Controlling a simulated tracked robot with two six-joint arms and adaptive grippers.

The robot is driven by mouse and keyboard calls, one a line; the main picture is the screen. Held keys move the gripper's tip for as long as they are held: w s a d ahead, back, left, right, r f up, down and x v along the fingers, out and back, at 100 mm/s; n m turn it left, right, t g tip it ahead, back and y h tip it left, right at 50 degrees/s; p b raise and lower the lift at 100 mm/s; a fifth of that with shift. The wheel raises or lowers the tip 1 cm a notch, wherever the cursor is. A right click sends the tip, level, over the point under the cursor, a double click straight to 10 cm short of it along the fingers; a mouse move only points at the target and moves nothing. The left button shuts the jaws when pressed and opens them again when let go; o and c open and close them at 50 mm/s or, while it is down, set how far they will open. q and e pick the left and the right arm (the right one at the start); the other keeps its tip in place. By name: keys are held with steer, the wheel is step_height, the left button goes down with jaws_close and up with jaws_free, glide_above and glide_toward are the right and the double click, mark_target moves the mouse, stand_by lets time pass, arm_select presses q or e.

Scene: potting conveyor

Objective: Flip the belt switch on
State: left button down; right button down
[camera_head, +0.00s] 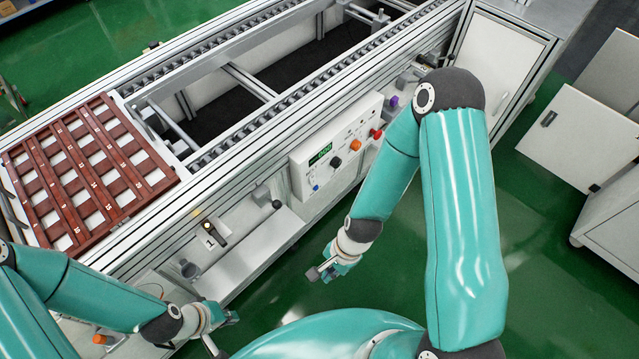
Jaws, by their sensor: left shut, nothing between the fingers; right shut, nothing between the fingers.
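A white control panel (306,186) is fixed to the front side of the conveyor (245,135). It carries a green lit display, a black knob (336,161), an orange button (355,145), a red button (376,133) and a small blue button. I cannot tell which control is the belt switch or how it is set. My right gripper (319,272) is shut and empty, below the panel and apart from it. My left gripper (224,337) is shut and empty at the lower left, in front of the conveyor's lower ledge and away from the panel.
A brown numbered tray (78,165) with several pale cells lies at the conveyor's left end. A metal ledge (247,252) runs below the panel. A white cabinet door (573,130) stands open at the right. Green floor lies clear between conveyor and cabinet.

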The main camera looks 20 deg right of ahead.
mark_target(313, 179)
steer(key=w+d+r+m+t+b, duration=0.1)
steer(key=w+d+m+t+b, duration=0.2)
steer(key=w+d+m+b, duration=0.3)
steer(key=w+d+r+m+t+h+b, duration=0.1)
steer(key=w+d+m+t+b, duration=0.3)
steer(key=w+d+m+b, duration=0.3)
steer(key=w+m+b, duration=0.4)
steer(key=w+b, duration=0.2)
steer(key=b, duration=0.1)
steer(key=shift+d+r, duration=0.25)
steer(key=w+a+f+b, duration=0.3)
steer(key=w+a+f, duration=0.1)
steer(key=w+f, duration=0.4)
steer(key=shift+w+f, duration=0.2)
steer(key=shift+w, duration=0.4)
